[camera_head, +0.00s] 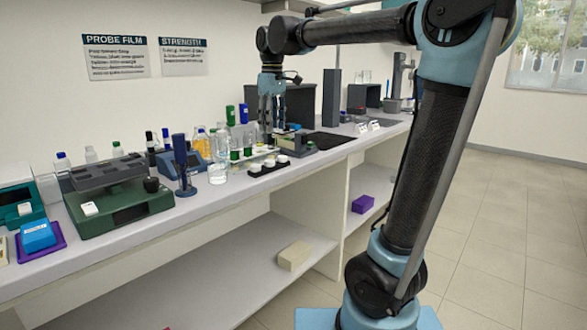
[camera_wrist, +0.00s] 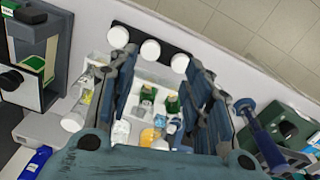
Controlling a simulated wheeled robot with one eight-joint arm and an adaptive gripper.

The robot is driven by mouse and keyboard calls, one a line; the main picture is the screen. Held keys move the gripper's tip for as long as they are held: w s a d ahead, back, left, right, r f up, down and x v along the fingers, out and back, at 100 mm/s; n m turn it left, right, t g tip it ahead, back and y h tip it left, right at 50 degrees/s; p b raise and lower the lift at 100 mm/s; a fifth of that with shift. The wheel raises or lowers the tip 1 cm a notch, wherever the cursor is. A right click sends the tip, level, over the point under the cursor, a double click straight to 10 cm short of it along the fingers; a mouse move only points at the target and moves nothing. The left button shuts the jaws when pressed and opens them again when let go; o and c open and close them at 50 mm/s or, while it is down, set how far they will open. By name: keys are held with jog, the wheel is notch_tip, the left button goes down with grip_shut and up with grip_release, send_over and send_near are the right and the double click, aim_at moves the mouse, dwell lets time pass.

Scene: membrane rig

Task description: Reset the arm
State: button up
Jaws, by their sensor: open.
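My gripper (camera_head: 271,122) hangs pointing down over the bench, above bottles and a small rack, with my arm reaching in from the right. In the wrist view my gripper (camera_wrist: 163,62) has its two fingers spread wide, with nothing held between them. Below and between the fingers are a pale tray (camera_wrist: 155,80) and several small bottles. A black holder (camera_head: 256,172) with three white round caps is on the bench in front; it also shows at the top of the wrist view (camera_wrist: 189,46).
Dark equipment (camera_head: 331,97) stands to the right. The bench's front edge (camera_head: 300,178) is clear. A purple box (camera_head: 362,204) and a beige block (camera_head: 293,256) lie on the lower shelf.

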jog(key=s+d+f+m+t, duration=0.1)
jog(key=s+d+f+m, duration=0.3)
jog(key=s+d+f, duration=0.55)
jog(key=s+d+f+m, duration=0.4)
jog(key=s+d+f, duration=0.2)
jog(key=d+f, duration=0.65)
jog(key=s+d+f+m, duration=0.3)
jog(key=s+d+f, duration=0.2)
jog(key=f, duration=0.4)
jog(key=shift+s+d+f+m+t, duration=0.25)
jog(key=shift+s+m+t, duration=0.15)
jog(key=shift+s, duration=0.3)
